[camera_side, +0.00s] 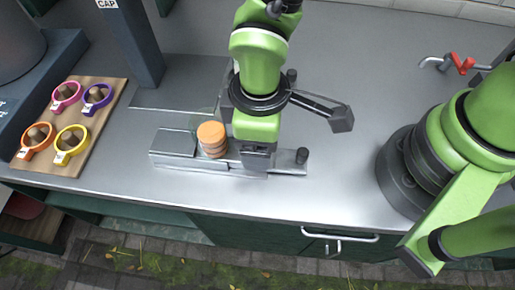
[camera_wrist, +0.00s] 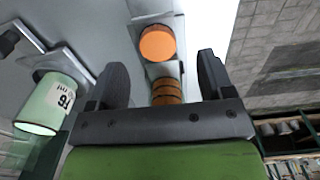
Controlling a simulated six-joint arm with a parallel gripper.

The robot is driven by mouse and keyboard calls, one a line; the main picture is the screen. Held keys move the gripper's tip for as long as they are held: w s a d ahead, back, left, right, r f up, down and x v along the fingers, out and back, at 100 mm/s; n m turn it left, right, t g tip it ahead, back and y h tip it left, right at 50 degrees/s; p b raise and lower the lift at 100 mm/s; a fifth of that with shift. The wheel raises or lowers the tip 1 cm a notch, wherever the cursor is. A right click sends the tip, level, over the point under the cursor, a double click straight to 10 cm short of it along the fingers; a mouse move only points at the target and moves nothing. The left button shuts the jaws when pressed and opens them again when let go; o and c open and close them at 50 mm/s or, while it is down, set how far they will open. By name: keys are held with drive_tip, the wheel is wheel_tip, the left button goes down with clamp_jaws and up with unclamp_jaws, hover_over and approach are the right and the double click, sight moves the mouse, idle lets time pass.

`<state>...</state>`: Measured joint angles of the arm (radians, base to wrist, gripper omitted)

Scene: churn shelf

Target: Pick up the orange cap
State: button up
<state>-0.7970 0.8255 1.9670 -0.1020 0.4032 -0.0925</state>
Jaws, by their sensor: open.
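An orange cap (camera_side: 211,132) tops a short stack of orange discs on a metal holder (camera_side: 174,143) on the counter. In the wrist view, a round orange face (camera_wrist: 157,43) lies ahead between my fingers' lines. Several darker orange discs (camera_wrist: 166,92) show nearer, partly hidden by my gripper's crossbar; I cannot tell whether they are stacked caps or a reflection. My gripper (camera_side: 258,163) is just right of the stack in the side view. Its two dark fingers are spread wide in the wrist view (camera_wrist: 163,75), with nothing clamped between them.
A pale green labelled cup (camera_wrist: 55,103) stands left in the wrist view. A wooden board (camera_side: 87,142) with several coloured rings is at the left in the side view. A dark post (camera_side: 130,40) marked CAP stands behind. A red-handled tap (camera_side: 461,63) is at the right.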

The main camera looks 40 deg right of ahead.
drive_tip(key=f, duration=0.4)
drive_tip(key=shift+d+f, duration=0.2)
drive_tip(key=shift+d, duration=0.05)
drive_tip(key=c, duration=1)
